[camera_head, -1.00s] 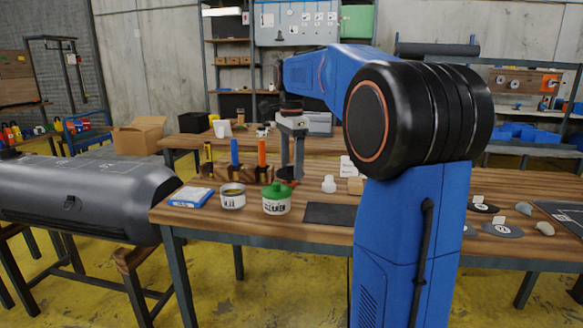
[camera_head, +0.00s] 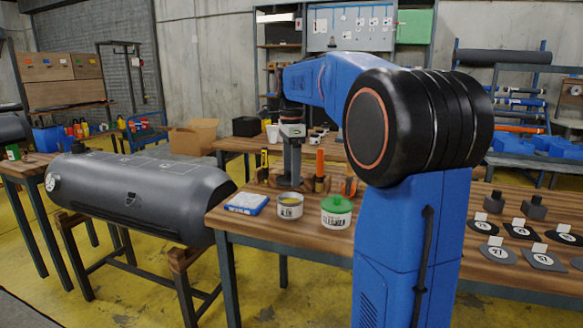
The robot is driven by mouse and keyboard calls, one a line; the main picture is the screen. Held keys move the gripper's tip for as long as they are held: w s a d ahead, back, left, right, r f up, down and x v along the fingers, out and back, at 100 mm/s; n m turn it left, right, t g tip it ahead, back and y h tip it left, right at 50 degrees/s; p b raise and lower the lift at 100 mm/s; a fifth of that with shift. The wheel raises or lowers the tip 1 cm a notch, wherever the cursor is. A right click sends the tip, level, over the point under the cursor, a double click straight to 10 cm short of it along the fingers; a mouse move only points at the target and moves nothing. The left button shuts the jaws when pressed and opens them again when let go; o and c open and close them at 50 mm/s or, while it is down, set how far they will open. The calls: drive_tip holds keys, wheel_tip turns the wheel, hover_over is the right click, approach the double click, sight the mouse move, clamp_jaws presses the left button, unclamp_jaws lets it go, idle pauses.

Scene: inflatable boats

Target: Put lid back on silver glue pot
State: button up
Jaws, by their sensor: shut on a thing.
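The silver glue pot (camera_head: 290,206) stands upright and open near the left end of the workbench, with yellowish glue showing inside. My gripper (camera_head: 291,183) points down behind the pot and higher in the picture, in front of the tool block. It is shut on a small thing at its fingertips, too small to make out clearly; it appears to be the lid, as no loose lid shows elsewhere. I cannot tell the gap in depth between gripper and pot.
A tin with a green lid (camera_head: 336,211) stands just right of the pot, and a blue-and-white packet (camera_head: 246,204) lies to its left. A wooden block (camera_head: 264,179) with upright tools is behind. Numbered dark patches (camera_head: 543,258) lie at right. A grey inflatable tube (camera_head: 137,193) is left.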

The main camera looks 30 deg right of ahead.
drive_tip(key=shift+d+f, duration=0.1)
drive_tip(key=shift+f, duration=2.25)
drive_tip(key=shift+f, duration=0.15)
idle(0.4)
drive_tip(key=o, duration=1.1)
drive_tip(key=shift+o, duration=1.2)
drive_tip(key=shift+r, duration=3.5)
drive_tip(key=shift+c, duration=0.3)
clamp_jaws()
